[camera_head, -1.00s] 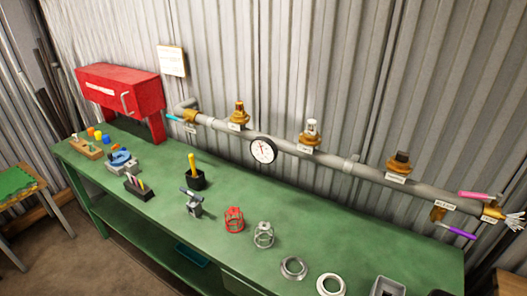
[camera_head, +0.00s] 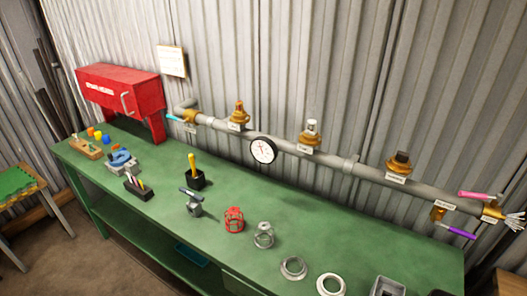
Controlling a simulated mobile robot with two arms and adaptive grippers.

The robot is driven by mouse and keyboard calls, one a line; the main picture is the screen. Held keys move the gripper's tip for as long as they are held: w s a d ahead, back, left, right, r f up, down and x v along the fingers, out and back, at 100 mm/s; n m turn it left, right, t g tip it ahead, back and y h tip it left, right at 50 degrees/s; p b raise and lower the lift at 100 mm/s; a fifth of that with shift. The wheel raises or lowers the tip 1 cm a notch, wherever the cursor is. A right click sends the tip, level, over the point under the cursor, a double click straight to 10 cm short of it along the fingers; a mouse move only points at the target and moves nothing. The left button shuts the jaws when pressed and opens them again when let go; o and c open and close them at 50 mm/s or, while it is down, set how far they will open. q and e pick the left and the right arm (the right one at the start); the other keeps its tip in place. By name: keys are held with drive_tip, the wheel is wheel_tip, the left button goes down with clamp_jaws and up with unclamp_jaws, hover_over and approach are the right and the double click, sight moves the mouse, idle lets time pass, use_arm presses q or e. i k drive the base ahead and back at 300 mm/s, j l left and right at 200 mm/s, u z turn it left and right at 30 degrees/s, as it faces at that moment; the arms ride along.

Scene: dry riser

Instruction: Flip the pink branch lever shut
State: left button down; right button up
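The pink branch lever (camera_head: 474,195) is at the right end of the grey pipe (camera_head: 335,160), on a brass valve (camera_head: 493,212). The lever lies roughly along the pipe's line, pointing left from the valve. A spray of pale strands or water (camera_head: 515,222) shows at the pipe's end, just right of the valve; I cannot tell which. A purple lever (camera_head: 461,232) sits lower, on a brass drain fitting (camera_head: 438,213) under the pipe. Neither of my grippers is in view.
A red cabinet (camera_head: 120,92) stands at the back left. A gauge (camera_head: 263,150) is on the pipe.

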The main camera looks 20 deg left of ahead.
sight(478, 196)
drive_tip(key=j+z, duration=0.2)
drive_tip(key=z, duration=0.65)
drive_tip(key=k+l, duration=0.05)
